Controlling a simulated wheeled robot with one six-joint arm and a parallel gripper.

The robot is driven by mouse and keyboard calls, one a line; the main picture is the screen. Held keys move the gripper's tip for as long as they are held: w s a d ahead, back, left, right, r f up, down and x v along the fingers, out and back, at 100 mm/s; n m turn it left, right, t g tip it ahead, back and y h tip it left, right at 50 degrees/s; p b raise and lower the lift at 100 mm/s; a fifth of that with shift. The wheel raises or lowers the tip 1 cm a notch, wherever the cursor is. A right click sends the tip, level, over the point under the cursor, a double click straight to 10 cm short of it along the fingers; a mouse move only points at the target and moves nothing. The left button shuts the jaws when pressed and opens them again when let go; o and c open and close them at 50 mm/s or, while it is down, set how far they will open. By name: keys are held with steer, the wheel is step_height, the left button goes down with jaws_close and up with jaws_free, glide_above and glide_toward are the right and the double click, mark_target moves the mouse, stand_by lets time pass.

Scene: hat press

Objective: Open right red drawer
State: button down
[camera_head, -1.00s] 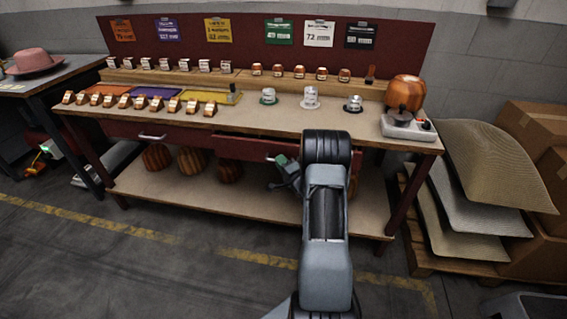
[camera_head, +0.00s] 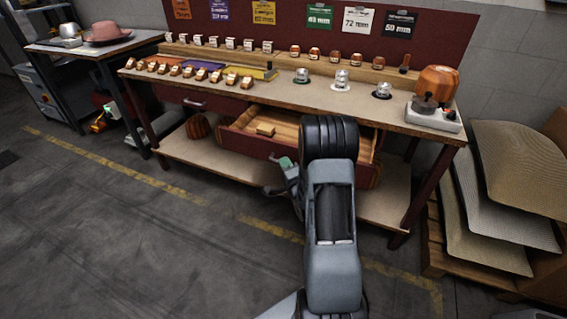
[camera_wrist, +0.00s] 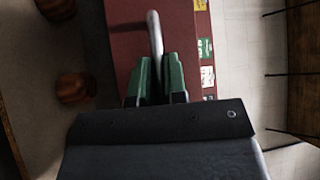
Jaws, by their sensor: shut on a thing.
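The right red drawer (camera_head: 250,143) under the workbench is pulled well out, and its wooden inside shows in the head view. A small wooden block (camera_head: 265,130) lies in it. My gripper (camera_head: 286,166) is at the drawer's front, partly hidden behind my arm. In the wrist view, the green fingers of my gripper (camera_wrist: 156,80) are shut on the silver bar handle (camera_wrist: 154,32) of the dark red drawer front (camera_wrist: 180,40).
The left red drawer (camera_head: 183,98) is shut. The workbench top (camera_head: 325,96) holds several stamps and a press (camera_head: 436,95). A wooden hat block (camera_head: 198,126) stands on the lower shelf. Stacked sheets (camera_head: 505,200) stand at the right. The floor in front is clear.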

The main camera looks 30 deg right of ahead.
steer(key=shift+a, duration=0.15)
steer(key=c, duration=1.2)
jaws_free()
steer(key=shift+s, duration=0.1)
steer(key=shift+o, duration=0.2)
steer(key=shift+s, duration=0.1)
steer(key=s+a+f+p, duration=0.1)
steer(key=s+p, duration=0.3)
steer(key=s, duration=0.9)
steer(key=shift+s+a+f+p, duration=0.15)
steer(key=shift+a+f+p, duration=0.15)
steer(key=shift+a+f, duration=0.15)
